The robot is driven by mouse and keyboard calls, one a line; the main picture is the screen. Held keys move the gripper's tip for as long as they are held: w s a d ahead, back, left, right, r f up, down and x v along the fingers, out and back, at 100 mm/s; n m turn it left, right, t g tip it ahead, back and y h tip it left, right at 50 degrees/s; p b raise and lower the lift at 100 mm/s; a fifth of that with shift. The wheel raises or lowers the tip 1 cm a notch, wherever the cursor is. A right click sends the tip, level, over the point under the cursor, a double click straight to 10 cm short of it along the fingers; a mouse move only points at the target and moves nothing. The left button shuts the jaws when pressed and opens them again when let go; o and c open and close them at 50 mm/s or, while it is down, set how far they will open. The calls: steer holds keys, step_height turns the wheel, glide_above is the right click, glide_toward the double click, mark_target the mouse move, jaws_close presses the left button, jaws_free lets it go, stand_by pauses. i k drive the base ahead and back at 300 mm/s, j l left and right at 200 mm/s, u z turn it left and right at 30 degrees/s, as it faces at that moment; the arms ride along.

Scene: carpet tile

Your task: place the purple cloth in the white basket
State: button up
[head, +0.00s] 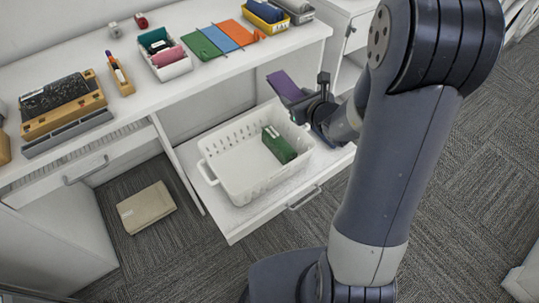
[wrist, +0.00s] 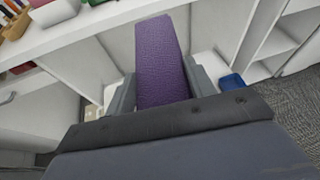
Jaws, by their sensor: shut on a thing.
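The purple cloth (head: 285,86) looks flat and stiff, and it juts up and left from my gripper (head: 307,103). My gripper is shut on its near end. In the wrist view, the purple cloth (wrist: 162,58) stretches away between the two grey fingers. The white basket (head: 234,188) has slotted walls and stands in an open white drawer. A dark green folded thing (head: 279,145) lies inside it, toward the right. In the head view, my gripper and the cloth show at the basket's back right corner, seemingly above its rim.
The white counter (head: 90,63) behind holds flat green, blue and orange pieces (head: 228,36), a white tray (head: 172,70) of rolled items and wooden holders (head: 65,123). A beige folded thing (head: 146,207) lies on the carpet at left. The basket's left part looks empty.

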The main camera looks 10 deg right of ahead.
mark_target(255, 157)
steer(key=j+z, duration=0.9)
steer(key=k+j+z, duration=0.1)
steer(key=j+z, duration=0.35)
steer(key=j, duration=0.15)
steer(key=k+j, duration=0.1)
steer(key=j, duration=0.25)
steer(key=k+j, duration=0.1)
steer(key=j, duration=0.25)
steer(key=j+z, duration=0.1)
steer(key=j, duration=0.2)
steer(key=k+j, duration=0.15)
steer(key=j, duration=0.2)
